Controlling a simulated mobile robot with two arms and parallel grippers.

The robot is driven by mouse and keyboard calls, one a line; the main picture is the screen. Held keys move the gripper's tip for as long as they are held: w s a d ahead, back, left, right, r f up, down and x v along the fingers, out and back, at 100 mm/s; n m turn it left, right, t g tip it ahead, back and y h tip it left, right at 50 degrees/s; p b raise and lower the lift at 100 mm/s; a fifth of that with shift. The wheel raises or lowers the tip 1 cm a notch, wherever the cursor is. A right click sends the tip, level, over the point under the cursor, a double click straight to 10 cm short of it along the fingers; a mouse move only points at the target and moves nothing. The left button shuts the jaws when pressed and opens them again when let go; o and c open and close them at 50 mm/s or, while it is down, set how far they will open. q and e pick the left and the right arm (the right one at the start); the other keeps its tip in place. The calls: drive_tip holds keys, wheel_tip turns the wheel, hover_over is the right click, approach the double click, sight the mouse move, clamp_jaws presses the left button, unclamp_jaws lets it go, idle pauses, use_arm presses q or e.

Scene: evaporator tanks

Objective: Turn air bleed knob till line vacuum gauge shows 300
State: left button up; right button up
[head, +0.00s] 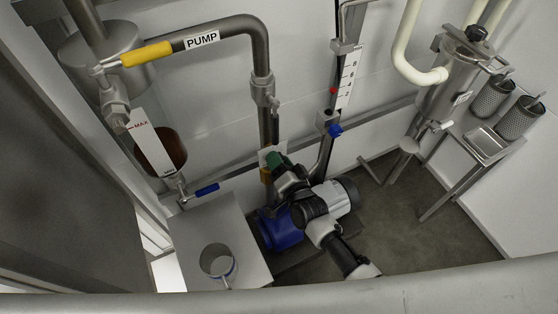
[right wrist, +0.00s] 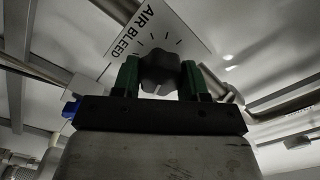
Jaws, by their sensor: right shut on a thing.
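The dark air bleed knob (right wrist: 160,66) sits in front of a white plate lettered AIR BLEED (right wrist: 140,32) with tick marks, in the right wrist view. My right gripper (right wrist: 160,84) has its green fingers on both sides of the knob and is shut on it. In the head view my right gripper (head: 279,164) is at the foot of the pump pipe, over a small pale plate (head: 268,154). There the knob is hidden by the gripper. I can make out no line vacuum gauge in either view. My left gripper is not in view.
A blue and grey motor pump (head: 282,232) stands on the floor close under my right arm. A pipe marked PUMP (head: 201,40) with a yellow valve handle (head: 147,53) is at upper left. A steel table (head: 495,148) with mesh baskets is at right. Bare floor (head: 415,215) lies between.

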drive_tip(key=shift+f, duration=0.1)
drive_tip(key=o, duration=0.9)
drive_tip(key=shift+o, duration=0.2)
drive_tip(key=v, duration=1.1)
drive_tip(key=shift+p, duration=0.3)
drive_tip(key=shift+w, duration=0.1)
